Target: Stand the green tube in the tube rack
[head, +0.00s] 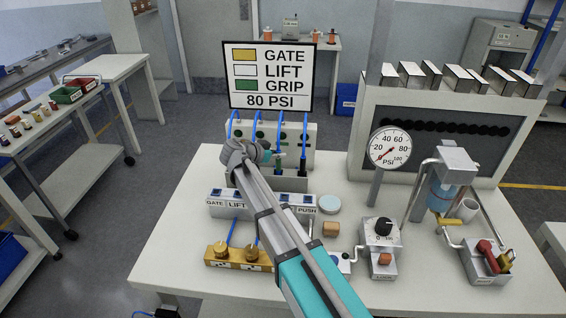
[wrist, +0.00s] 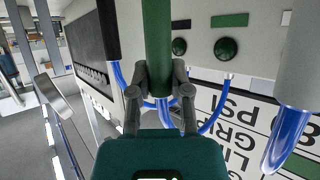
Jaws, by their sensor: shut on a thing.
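The green tube (wrist: 157,35) is between the fingers of my gripper (wrist: 160,88) in the wrist view, with blue hose at its end. My gripper is shut on it. In the head view my gripper (head: 263,155) is at the front of the light panel with the hoses, above a grey block (head: 294,184) that looks like the tube rack. The arm hides part of this block. I cannot tell whether the held tube touches the rack. A black tube (wrist: 108,30) and a pale grey tube (wrist: 300,50) flank it in the wrist view.
A sign (head: 268,75) stands behind the hose panel (head: 297,132). A pressure gauge (head: 389,147) and a large grey machine (head: 440,140) are to the right. A push-button strip (head: 228,203) and a brass block (head: 237,257) stand in front on the white table.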

